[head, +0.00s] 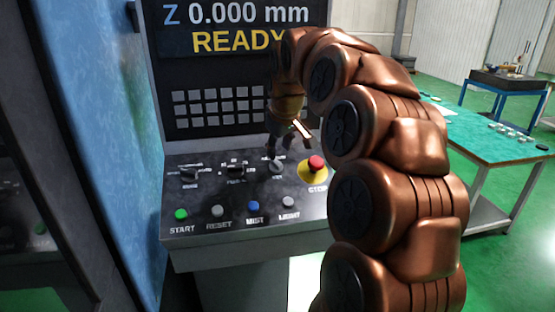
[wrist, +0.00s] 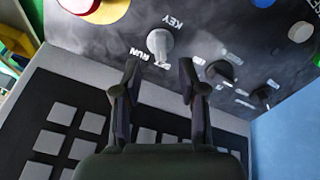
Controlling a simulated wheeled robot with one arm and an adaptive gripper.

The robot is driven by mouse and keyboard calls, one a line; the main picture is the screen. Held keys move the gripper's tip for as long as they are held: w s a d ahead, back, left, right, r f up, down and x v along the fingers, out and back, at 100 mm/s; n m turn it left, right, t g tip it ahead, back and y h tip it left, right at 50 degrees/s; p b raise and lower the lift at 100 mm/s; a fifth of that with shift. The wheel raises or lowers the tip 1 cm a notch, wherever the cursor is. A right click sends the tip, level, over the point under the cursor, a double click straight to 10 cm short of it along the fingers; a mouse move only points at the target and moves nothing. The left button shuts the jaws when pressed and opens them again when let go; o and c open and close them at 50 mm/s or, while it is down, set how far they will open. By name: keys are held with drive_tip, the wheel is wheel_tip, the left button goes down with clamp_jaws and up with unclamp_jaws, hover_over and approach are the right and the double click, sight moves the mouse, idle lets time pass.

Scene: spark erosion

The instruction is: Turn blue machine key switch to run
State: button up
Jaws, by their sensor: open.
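The key switch (head: 276,168) sits on the dark sloping control panel (head: 205,240), left of the red stop button. In the wrist view the key switch (wrist: 160,42) is a light grey knob with the words KEY and RUN beside it. My gripper (head: 285,146) is over the panel just above the switch. In the wrist view my gripper (wrist: 160,73) is open, with its two fingertips apart, one on each side of the knob's line and a little short of it. Nothing is between the fingers.
A red stop button (head: 316,162) on a yellow base is close at the right. Two dark selector knobs (head: 235,171) (head: 189,174) are at the left. Start (head: 181,214), reset, mist and light buttons line the front. A keypad (head: 215,107) and screen rise behind.

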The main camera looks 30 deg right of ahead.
sight(277, 163)
drive_tip(key=shift+p+x, duration=0.95)
drive_tip(key=shift+x, duration=2.25)
clamp_jaws()
